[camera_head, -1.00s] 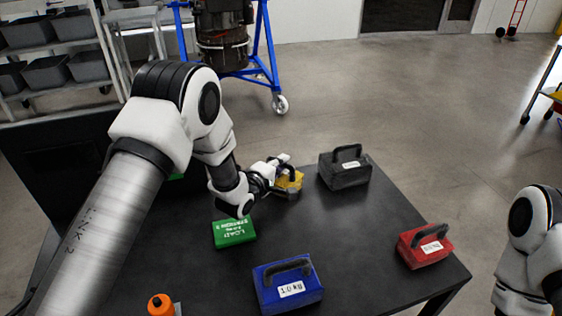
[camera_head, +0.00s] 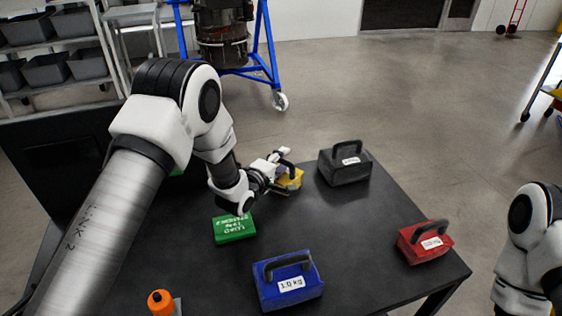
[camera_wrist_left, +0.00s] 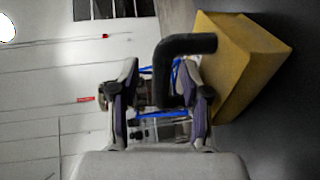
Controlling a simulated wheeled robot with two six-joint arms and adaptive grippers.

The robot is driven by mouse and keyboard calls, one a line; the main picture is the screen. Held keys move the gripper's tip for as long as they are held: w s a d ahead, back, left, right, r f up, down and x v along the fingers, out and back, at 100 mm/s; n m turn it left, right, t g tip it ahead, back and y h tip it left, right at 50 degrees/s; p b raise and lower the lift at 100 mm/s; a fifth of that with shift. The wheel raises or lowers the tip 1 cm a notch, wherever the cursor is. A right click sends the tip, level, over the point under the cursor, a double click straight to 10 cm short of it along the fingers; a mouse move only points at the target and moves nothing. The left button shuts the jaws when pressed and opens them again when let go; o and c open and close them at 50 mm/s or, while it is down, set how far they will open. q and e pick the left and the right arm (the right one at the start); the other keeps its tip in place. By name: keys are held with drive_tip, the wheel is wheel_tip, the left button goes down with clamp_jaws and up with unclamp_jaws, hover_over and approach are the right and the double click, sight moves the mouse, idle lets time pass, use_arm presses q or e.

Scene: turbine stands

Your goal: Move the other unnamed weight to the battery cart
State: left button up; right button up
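The yellow weight (camera_head: 291,181) stands near the far edge of the black table, partly hidden by my left gripper. My left gripper (camera_head: 282,161) is open at its dark handle. In the left wrist view the yellow weight (camera_wrist_left: 240,62) is at the upper right. Its handle (camera_wrist_left: 180,55) reaches between the spread fingers of the left gripper (camera_wrist_left: 163,98), with a gap on the left finger's side. My right gripper is out of view.
The black table (camera_head: 370,255) has bare surface between the weights. An orange bottle-like object (camera_head: 160,303) is at its near edge. A blue wheeled stand (camera_head: 268,62) is behind the table. A cart (camera_head: 552,95) is partly visible at the right edge. Shelves with bins (camera_head: 48,72) are far left.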

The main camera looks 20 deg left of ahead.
use_arm(q)
drive_tip(key=shift+o, duration=0.2)
drive_tip(key=shift+p+v, duration=0.7)
drive_tip(key=shift+v, duration=1.25)
drive_tip(key=v, duration=0.3)
drive_tip(key=shift+p, duration=0.35)
